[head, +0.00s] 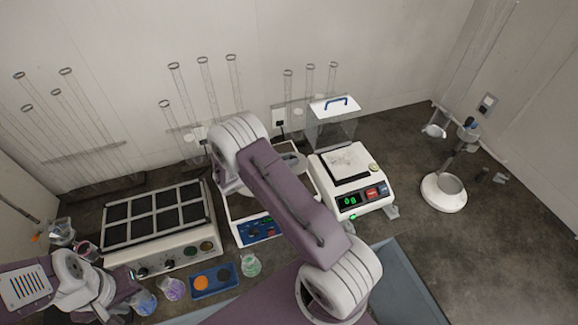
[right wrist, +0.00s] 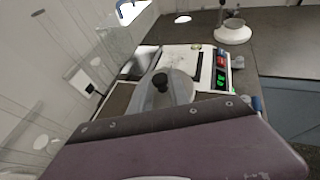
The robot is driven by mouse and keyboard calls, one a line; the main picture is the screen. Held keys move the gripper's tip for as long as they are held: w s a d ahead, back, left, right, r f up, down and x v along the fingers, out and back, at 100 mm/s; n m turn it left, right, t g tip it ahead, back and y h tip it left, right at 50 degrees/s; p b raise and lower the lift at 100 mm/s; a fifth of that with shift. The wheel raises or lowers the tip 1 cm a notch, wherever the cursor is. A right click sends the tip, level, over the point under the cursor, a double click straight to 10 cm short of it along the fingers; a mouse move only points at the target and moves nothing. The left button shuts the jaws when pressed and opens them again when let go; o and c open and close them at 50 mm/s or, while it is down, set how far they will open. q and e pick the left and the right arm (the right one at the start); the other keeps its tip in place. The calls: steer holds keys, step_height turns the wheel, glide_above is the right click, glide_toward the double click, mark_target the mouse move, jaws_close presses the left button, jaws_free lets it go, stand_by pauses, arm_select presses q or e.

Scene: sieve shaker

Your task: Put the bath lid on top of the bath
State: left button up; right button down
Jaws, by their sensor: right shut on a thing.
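The bath (head: 243,205) is a white box with a blue control panel, at the middle of the bench in the head view. My right arm crosses in front of it and hides much of its top. The bath lid (right wrist: 179,87) is a grey disc with a black knob, seen in the right wrist view. A grey curved edge of it (head: 292,158) shows beside my arm in the head view. My right gripper (right wrist: 160,103) is shut on the lid; its fingertips are mostly hidden. Whether lid and bath touch is unclear. My left gripper (head: 118,304) is low at the left, its jaws unclear.
A balance (head: 346,180) stands close right of the bath, a lidded clear box (head: 333,110) behind it. A block heater (head: 158,225) stands to the left. Flasks (head: 173,289) and a blue tray (head: 214,281) are in front.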

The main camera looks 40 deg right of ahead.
step_height(320, 180, down, 4)
steer(key=shift+r+p, duration=0.2)
steer(key=shift+p, duration=0.55)
steer(key=shift+f, duration=0.35)
steer(key=c, duration=1.6)
jaws_free()
steer(key=shift+f+b, duration=0.1)
steer(key=shift+b, duration=0.2)
steer(key=shift+c, duration=0.2)
steer(key=o, duration=0.4)
